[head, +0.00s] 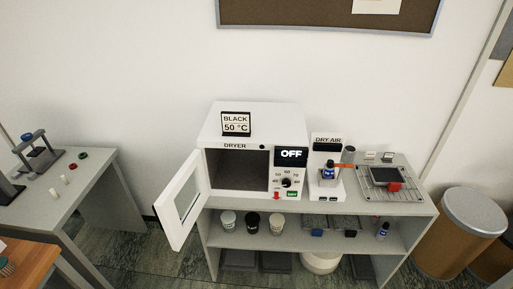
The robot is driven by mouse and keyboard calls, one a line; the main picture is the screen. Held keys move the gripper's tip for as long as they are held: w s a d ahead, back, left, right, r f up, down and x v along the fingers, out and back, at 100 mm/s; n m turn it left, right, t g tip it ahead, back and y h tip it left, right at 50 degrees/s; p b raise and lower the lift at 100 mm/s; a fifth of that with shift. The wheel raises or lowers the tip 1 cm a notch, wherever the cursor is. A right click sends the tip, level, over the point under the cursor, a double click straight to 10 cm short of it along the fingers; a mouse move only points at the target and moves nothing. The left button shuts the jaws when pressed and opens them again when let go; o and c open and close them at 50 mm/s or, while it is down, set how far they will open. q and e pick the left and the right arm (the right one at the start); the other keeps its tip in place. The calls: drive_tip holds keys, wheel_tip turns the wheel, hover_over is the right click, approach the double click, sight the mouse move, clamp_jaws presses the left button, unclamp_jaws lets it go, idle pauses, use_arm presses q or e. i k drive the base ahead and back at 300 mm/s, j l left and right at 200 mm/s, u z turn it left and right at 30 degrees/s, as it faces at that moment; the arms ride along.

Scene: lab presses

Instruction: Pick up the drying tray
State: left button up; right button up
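A small dark tray (385,175) with a pale rim, which looks like the drying tray, sits on a wire rack (408,193) at the right end of the bench top. A red block or handle (394,187) is at its front right edge. The dryer (250,122) is a white box at the left of the bench with its door (182,200) swung open to the left. Its chamber (236,170) looks empty and its display reads OFF. Neither of my grippers is in view.
A dry-air stand (328,185) with a blue bottle (328,171) is between dryer and rack. Cups stand on the shelf (290,238) below. A grey table (60,205) with a press (38,155) is at left. A bin (462,235) stands at right.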

sight(392, 176)
drive_tip(key=i+l+z, duration=0.2)
drive_tip(key=z, duration=0.3)
drive_tip(key=i+l+z, duration=0.25)
drive_tip(key=z, duration=0.2)
drive_tip(key=l, duration=0.1)
